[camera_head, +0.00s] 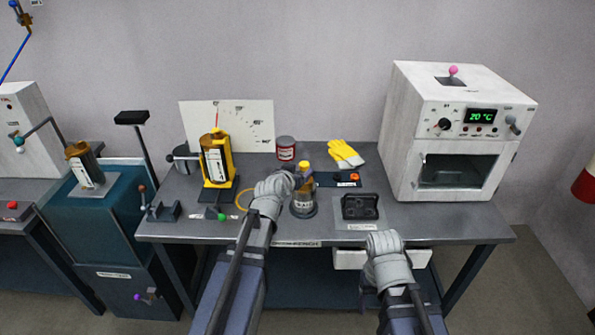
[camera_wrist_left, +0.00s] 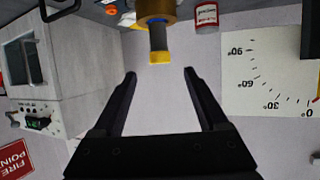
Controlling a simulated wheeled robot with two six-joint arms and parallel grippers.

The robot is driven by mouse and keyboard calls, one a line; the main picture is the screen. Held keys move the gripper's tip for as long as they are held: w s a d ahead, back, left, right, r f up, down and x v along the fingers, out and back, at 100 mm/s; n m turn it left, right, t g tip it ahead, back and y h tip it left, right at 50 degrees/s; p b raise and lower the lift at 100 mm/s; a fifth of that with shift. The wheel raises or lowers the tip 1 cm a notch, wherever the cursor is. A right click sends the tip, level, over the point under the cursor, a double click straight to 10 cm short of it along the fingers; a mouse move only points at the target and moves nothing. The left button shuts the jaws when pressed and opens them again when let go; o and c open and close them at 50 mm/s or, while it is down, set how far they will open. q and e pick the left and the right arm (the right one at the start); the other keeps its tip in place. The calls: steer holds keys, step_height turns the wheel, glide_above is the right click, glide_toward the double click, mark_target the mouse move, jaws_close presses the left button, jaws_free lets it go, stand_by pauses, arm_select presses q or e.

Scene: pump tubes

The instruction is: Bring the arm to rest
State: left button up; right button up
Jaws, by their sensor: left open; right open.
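My left gripper (camera_head: 300,177) reaches over the middle of the bench (camera_head: 400,225). In the left wrist view, the left gripper (camera_wrist_left: 160,76) has its two black fingers spread, with nothing between them. A brown bottle with a yellow tip (camera_head: 303,202) stands close beside it in the head view. The yellow tip (camera_wrist_left: 160,57) shows just beyond the open fingers in the wrist view, apart from them. My right arm (camera_head: 385,255) is at the front edge of the bench. Its fingers cannot be made out.
A yellow device (camera_head: 216,160) stands left on the bench. A red and white can (camera_head: 286,148), yellow gloves (camera_head: 345,153) and a black holder (camera_head: 360,206) are nearby. A white oven reading 20 °C (camera_head: 450,135) fills the right side. A teal unit (camera_head: 100,215) adjoins on the left.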

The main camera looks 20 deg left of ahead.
arm_select(q)
steer(key=s+d+f+m+g+h+p, duration=0.1)
steer(key=s+d+f+g, duration=0.3)
steer(key=s+d, duration=0.25)
steer(key=s+d+f+m+g+h, duration=0.1)
steer(key=s+d+f+m+g, duration=0.15)
steer(key=s+d+f, duration=0.4)
steer(key=s+d+g+y, duration=0.2)
steer(key=s+g, duration=0.1)
steer(key=s, duration=0.5)
steer(key=s+d+g+y+p, duration=0.1)
steer(key=s+g, duration=0.3)
steer(key=s, duration=0.4)
steer(key=shift+s+d+f+y, duration=0.15)
steer(key=shift+d+f+y, duration=0.25)
steer(key=shift+d+f, duration=0.1)
steer(key=shift+c, duration=0.3)
